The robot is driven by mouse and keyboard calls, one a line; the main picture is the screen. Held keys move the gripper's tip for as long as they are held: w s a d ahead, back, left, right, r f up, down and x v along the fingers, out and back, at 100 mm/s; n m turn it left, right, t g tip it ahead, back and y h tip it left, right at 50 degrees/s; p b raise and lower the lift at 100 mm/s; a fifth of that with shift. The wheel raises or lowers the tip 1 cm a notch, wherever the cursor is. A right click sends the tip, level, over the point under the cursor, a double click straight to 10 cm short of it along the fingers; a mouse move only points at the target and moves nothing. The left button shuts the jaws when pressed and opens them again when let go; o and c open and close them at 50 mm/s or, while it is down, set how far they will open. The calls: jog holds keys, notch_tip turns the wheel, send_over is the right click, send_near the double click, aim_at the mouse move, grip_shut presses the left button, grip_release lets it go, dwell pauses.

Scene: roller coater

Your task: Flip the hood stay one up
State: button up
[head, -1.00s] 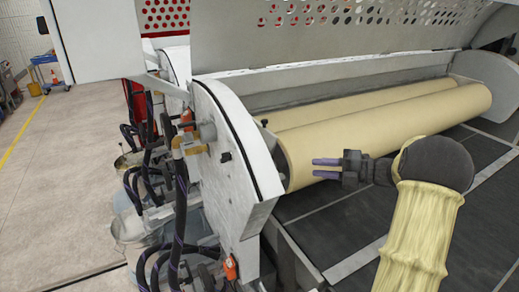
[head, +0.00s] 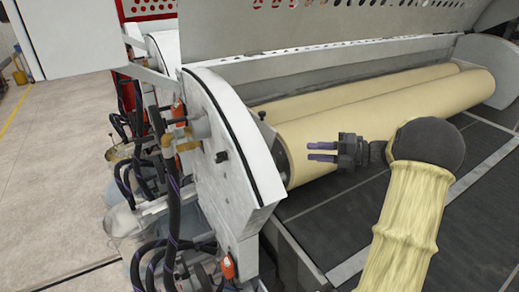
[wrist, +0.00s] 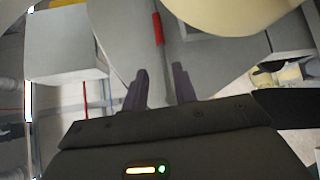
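I cannot surely pick out the hood stay in the head view. The raised hood (head: 320,32) is a grey panel with punched holes at the top of the head view. In the wrist view a thin upright strip with a red section (wrist: 157,28) shows ahead of the fingers; I cannot tell whether it is the stay. My gripper (head: 309,151) is open and empty, in front of the cream roller (head: 390,108), with its fingers pointing left toward the white side plate (head: 228,150). Its two dark fingers show apart in the wrist view (wrist: 160,84).
Black hoses (head: 172,215) and brass fittings (head: 188,146) crowd the left of the machine. A dark conveyor bed (head: 330,225) lies below the rollers. The concrete floor (head: 50,180) is clear at the far left.

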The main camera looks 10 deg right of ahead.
jog(key=p+x, duration=0.3)
jog(key=x, duration=0.5)
jog(key=p+x, duration=0.3)
jog(key=x, duration=0.5)
jog(key=shift+a+r, duration=0.1)
jog(key=shift+r, duration=0.15)
jog(key=shift+w+a+f+p, duration=0.25)
jog(key=shift+a+p, duration=0.1)
jog(key=shift+a, duration=0.15)
grip_shut()
